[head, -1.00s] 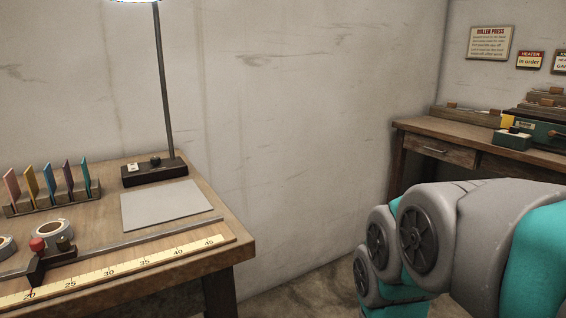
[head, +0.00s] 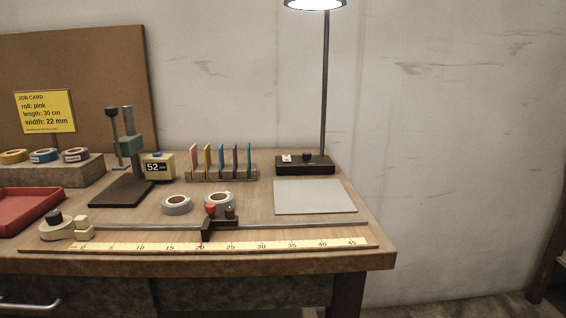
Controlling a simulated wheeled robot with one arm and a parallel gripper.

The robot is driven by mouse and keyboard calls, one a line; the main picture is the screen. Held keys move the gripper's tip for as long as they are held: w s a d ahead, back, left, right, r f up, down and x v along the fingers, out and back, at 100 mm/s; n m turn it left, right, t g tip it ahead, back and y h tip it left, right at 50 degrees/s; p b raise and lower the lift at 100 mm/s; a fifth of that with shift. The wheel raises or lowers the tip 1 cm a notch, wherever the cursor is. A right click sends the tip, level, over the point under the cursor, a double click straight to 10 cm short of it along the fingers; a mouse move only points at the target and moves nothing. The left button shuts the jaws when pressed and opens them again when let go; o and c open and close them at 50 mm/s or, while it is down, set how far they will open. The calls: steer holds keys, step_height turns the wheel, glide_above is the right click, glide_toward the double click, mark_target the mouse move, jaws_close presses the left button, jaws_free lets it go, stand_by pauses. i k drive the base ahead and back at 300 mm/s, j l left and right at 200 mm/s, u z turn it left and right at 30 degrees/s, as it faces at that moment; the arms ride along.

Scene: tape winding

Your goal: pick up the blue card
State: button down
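The blue card (head: 221,158) stands upright in a small rack (head: 218,177) toward the back of the workbench (head: 250,200). It is the middle one of a row of thin coloured cards. A pink card (head: 194,158) and a yellow card (head: 208,157) stand to its left. A purple card (head: 235,159) and a teal card (head: 249,158) stand to its right. The lower edge of the blue card is hidden by the rack. My gripper is not in view.
Two grey tape rolls (head: 177,205) and a red-knobbed slider (head: 211,226) on the ruler (head: 215,245) lie in front of the rack. A digital readout box (head: 158,166) stands left of it. A lamp base (head: 305,165) and bare grey pad (head: 314,197) lie right.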

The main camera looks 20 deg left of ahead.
mark_target(221, 150)
steer(key=u, duration=1.5)
steer(key=j+z, duration=0.4)
steer(key=j, duration=0.35)
steer(key=j+z, duration=0.35)
steer(key=j, duration=0.45)
steer(key=k+j+z, duration=0.35)
steer(key=z, duration=0.15)
steer(key=k+j+z, duration=0.3)
steer(key=z, duration=0.2)
steer(key=k, duration=0.1)
